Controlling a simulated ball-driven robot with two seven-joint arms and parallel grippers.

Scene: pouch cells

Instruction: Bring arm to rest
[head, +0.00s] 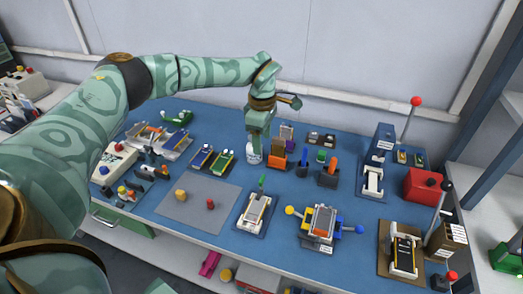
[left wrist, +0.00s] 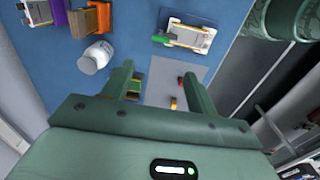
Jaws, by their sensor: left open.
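My left arm (head: 95,95) reaches in from the left over the blue bench (head: 225,117), patterned in pale and dark green. My left gripper (head: 258,148) points down above the back middle of the bench. In the left wrist view its two fingers (left wrist: 158,82) stand apart with nothing held between them. My right gripper is not seen.
A grey mat (head: 190,215) carries a yellow block and a red piece. Orange and dark holders (head: 328,175) stand right of the gripper. Two lever presses (head: 403,255) and a red box (head: 423,186) stand at the right. Instruments (head: 115,160) crowd the left.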

